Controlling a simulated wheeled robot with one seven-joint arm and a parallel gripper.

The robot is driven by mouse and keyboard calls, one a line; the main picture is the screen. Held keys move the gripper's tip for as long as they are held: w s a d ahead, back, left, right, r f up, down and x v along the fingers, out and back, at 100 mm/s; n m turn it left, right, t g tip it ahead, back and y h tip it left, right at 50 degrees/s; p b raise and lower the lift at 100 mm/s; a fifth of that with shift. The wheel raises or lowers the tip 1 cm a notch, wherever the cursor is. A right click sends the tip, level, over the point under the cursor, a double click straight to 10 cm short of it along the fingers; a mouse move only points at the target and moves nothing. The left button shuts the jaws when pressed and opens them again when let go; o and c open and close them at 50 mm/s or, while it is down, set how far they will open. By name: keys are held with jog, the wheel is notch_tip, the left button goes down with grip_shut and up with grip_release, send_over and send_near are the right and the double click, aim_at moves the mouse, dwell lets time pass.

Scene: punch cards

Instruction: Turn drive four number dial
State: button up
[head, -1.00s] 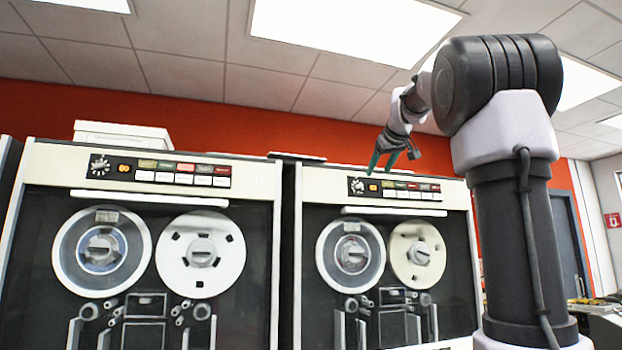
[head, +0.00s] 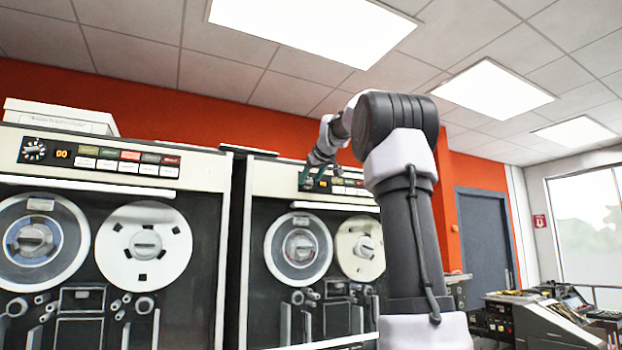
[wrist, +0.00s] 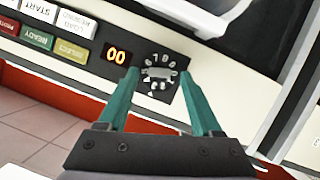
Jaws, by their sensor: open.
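The number dial (wrist: 158,75), a pale knob ringed by white numerals on a black panel, shows in the wrist view. My gripper (wrist: 160,77) has its two green fingers apart, one on each side of the dial. I cannot tell whether they touch it. In the head view my gripper (head: 314,180) is at the left end of the control panel on the right-hand tape drive (head: 262,180), and hides that dial. No drive number is readable.
Another tape drive (head: 205,172) stands to the left, with its own dial (head: 34,150) and display. Coloured buttons (wrist: 37,36) line the panel near my gripper. Tape reels (head: 298,248) sit below the panel. A console (head: 545,322) stands at the far right.

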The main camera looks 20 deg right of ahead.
jog(key=shift+c, duration=0.3)
grip_shut()
jog(key=shift+d, duration=0.1)
jog(key=m+y, duration=0.2)
jog(key=m, duration=0.1)
jog(key=shift+d+m, duration=0.3)
jog(key=m+y, duration=0.3)
jog(key=shift+d+f+m, duration=0.1)
jog(key=shift+d+m, duration=0.15)
jog(key=shift+m, duration=0.05)
jog(key=m, duration=0.1)
jog(key=m+y, duration=0.1)
jog(key=m+t+y, duration=0.1)
jog(key=m, duration=0.1)
jog(key=shift+d+f, duration=0.2)
jog(key=shift+f, duration=0.05)
jog(key=shift+f+m+t+y, duration=0.15)
jog(key=shift+m+t+y, duration=0.25)
jog(key=shift+m, duration=0.75)
jog(key=shift+f+m+t+y, duration=0.15)
jog(key=shift+m+t+y, duration=0.25)
jog(key=shift+m, duration=0.75)
